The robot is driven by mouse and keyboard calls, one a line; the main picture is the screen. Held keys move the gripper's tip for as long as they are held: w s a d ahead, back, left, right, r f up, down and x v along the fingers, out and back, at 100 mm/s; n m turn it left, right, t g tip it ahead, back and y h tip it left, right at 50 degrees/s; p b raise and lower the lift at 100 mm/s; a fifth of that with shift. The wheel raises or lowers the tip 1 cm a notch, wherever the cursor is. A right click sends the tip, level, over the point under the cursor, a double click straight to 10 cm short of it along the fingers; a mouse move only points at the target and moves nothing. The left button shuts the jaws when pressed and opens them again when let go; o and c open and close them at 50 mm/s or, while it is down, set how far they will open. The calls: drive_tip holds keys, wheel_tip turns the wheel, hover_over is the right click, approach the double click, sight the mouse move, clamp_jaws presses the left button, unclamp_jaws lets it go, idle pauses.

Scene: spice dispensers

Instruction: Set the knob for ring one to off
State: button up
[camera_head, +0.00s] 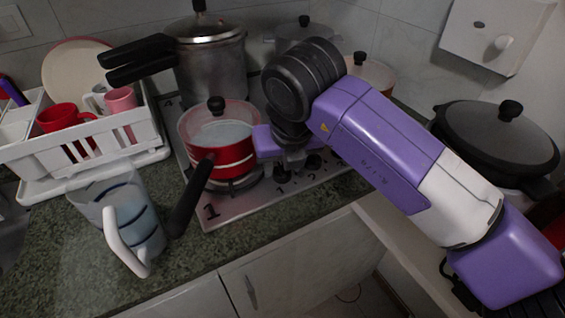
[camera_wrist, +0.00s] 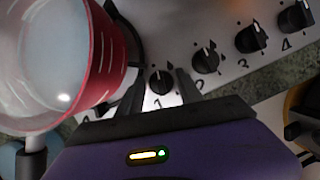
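The knob for ring one (camera_wrist: 160,82) is a round black knob beside the printed "1" on the light stove panel (camera_wrist: 180,25). A short pale mark shows near its upper edge; I cannot read its exact setting. My gripper (camera_wrist: 160,86) has its two dark fingers apart, one on each side of this knob; I cannot tell whether they touch it. In the head view my gripper (camera_head: 293,164) points down over the front strip of the stove and partly hides the knobs.
Knobs two (camera_wrist: 205,60), three (camera_wrist: 249,38) and four (camera_wrist: 295,17) run up to the right. A red pot (camera_head: 235,157) with a glass lid stands close on the left, its black handle (camera_head: 192,197) pointing forward. A pitcher (camera_head: 128,222) stands at the left front.

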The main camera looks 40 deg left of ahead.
clamp_jaws()
drive_tip(key=shift+w+n, duration=0.1)
drive_tip(key=shift+n, duration=0.6)
drive_tip(key=shift+n+g+y, duration=0.3)
drive_tip(key=shift+n+g, duration=0.1)
drive_tip(key=shift+n, duration=0.3)
drive_tip(key=shift+o, duration=2.2)
unclamp_jaws()
drive_tip(key=v, duration=0.8)
drive_tip(key=shift+f, duration=0.1)
